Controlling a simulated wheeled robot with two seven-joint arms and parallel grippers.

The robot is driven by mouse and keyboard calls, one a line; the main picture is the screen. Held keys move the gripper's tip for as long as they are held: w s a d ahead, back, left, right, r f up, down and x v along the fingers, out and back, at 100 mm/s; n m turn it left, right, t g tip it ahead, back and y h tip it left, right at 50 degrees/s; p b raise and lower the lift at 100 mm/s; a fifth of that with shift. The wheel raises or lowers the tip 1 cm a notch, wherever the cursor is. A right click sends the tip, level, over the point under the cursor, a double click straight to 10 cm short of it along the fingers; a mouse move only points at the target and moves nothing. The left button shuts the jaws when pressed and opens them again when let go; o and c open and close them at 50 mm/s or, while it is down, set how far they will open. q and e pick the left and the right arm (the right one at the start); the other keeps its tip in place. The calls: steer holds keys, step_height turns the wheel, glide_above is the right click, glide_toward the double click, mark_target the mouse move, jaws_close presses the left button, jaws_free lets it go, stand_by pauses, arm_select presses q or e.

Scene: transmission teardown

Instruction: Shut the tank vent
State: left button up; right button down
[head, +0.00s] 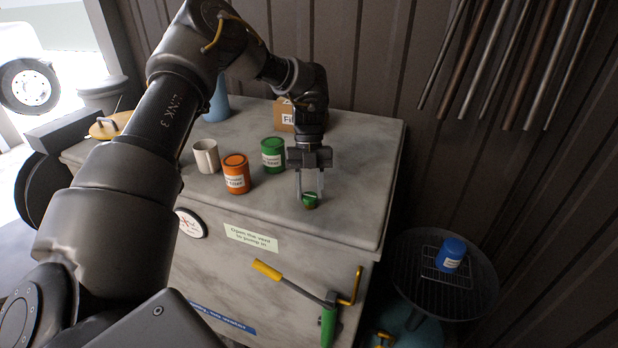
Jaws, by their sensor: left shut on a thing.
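The tank is a big grey box (345,235) with a worn flat top, and a label on its front reads "Open the vent to pump in". A small green knob (310,199), which looks like the tank vent, sits on the top near the front edge. My left gripper (310,196) points down over it, with its two pale fingers shut on the knob's sides. Whether the vent is open or shut cannot be told. My right gripper is not in view.
An orange can (236,174), a green can (272,154) and a white mug (206,156) stand left of the gripper. A cardboard box (284,115) is behind. A yellow-handled pump lever (290,281) is on the front.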

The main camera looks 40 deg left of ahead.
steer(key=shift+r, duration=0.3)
arm_select(q)
steer(key=o, duration=1)
steer(key=shift+r, duration=0.1)
